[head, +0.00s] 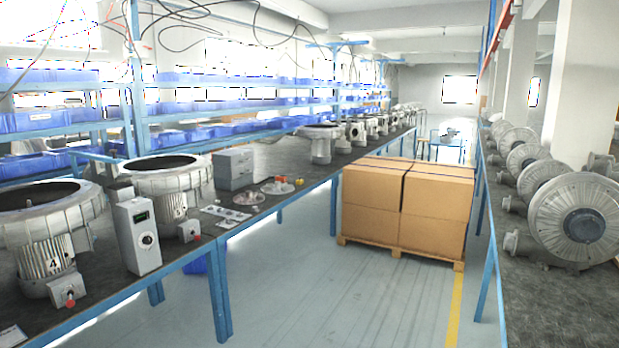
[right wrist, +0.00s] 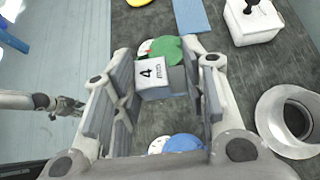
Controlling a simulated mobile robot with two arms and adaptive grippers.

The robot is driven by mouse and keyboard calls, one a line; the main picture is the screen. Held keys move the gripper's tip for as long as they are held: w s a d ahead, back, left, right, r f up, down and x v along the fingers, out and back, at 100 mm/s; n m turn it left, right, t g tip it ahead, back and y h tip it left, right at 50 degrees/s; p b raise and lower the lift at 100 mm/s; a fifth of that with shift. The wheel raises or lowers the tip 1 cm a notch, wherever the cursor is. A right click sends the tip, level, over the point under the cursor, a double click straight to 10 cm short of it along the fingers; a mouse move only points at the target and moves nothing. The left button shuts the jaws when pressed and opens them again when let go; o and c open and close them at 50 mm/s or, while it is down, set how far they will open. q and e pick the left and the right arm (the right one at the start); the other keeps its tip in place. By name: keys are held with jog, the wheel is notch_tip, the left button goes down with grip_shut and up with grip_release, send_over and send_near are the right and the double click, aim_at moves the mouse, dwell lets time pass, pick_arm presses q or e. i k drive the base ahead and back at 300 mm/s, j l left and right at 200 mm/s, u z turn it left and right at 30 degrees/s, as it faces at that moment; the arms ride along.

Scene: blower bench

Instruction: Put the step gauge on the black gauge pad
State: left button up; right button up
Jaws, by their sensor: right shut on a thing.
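The block sits between the two finger pads, above a dark bench top. At the left edge of that view, a pale link with a dark end looks like my left arm with its gripper (right wrist: 66,105), too small to read. No gripper shows in the head view. I cannot make out the black gauge pad in either view.
Near the block in the wrist view lie a green round piece (right wrist: 166,48), a blue round piece (right wrist: 184,143), a blue sheet (right wrist: 190,17), a white box with a black knob (right wrist: 252,22) and a metal flange (right wrist: 290,120). The head view shows blower benches and stacked cartons (head: 408,205).

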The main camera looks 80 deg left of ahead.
aim_at(120, 184)
jog(key=u, duration=0.4)
jog(key=j+u, duration=0.1)
jog(key=u, duration=0.75)
jog(key=j+u, duration=0.1)
jog(key=u, duration=0.75)
jog(key=j+u, duration=0.1)
jog(key=u, duration=0.35)
jog(key=i+j+u, duration=0.15)
jog(key=u, duration=0.25)
jog(key=i+j+u, duration=0.15)
jog(key=u, duration=0.25)
jog(key=i+j+u, duration=0.1)
jog(key=u, duration=0.3)
jog(key=i+u, duration=0.4)
jog(key=i+l+u, duration=0.2)
jog(key=i, duration=0.3)
jog(key=i+l+u, duration=0.2)
jog(key=i, duration=0.35)
jog(key=i+l+u, duration=0.15)
jog(key=i+l, duration=0.15)
jog(key=i, duration=0.2)
